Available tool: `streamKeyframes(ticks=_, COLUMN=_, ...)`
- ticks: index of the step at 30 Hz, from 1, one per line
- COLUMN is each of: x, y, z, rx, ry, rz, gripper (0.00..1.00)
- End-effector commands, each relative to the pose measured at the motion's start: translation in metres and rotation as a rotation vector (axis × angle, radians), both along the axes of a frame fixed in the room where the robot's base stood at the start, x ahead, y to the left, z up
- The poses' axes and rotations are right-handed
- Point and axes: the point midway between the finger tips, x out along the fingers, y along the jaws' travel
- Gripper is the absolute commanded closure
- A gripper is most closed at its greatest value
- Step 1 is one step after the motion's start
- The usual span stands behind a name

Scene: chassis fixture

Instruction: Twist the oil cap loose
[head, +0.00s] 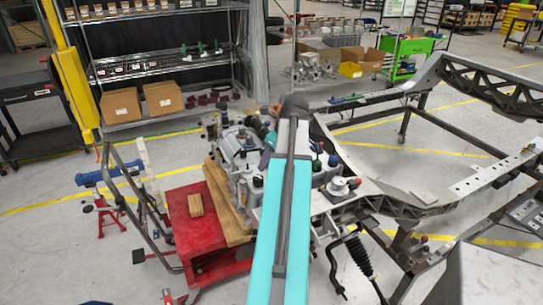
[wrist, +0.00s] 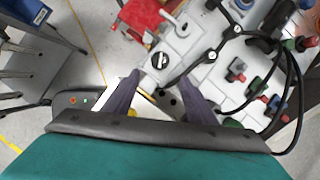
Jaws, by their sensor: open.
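A round black cap with a raised grip bar, seemingly the oil cap (wrist: 159,61), sits on the pale grey engine (wrist: 190,53) in the wrist view. My gripper (wrist: 159,80) is open, with one dark finger to the lower left of the cap and one to the lower right. The cap shows just beyond the fingertips, and nothing is between the fingers. How far above it the fingers are is hard to tell. In the head view, my arm covers part of the engine (head: 240,150) and hides my gripper; I cannot pick out the cap there for sure.
Black hoses (wrist: 293,85) and colored connectors (wrist: 258,88) lie right of the cap in the wrist view. A metal chassis frame (head: 440,205) is at right; shelving (head: 165,60) with boxes stands behind.

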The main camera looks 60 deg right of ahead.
Motion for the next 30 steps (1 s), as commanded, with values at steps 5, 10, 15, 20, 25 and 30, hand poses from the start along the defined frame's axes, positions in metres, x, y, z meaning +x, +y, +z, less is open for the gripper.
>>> streamKeyframes(ticks=5, x=0.007, y=0.0, z=-0.016, rx=0.002, ry=0.001, rz=0.002, gripper=0.49)
streamKeyframes(ticks=10, x=0.013, y=0.0, z=-0.031, rx=0.002, ry=0.001, rz=0.002, gripper=0.49)
streamKeyframes(ticks=15, x=0.019, y=-0.002, z=-0.046, rx=0.002, ry=0.001, rz=0.001, gripper=0.49)
streamKeyframes(ticks=20, x=0.025, y=-0.002, z=-0.061, rx=0.002, ry=0.001, rz=0.001, gripper=0.49)
streamKeyframes(ticks=25, x=0.032, y=-0.003, z=-0.076, rx=0.002, ry=0.001, rz=0.002, gripper=0.49)
streamKeyframes(ticks=30, x=0.038, y=-0.004, z=-0.09, rx=0.002, ry=0.001, rz=0.001, gripper=0.49)
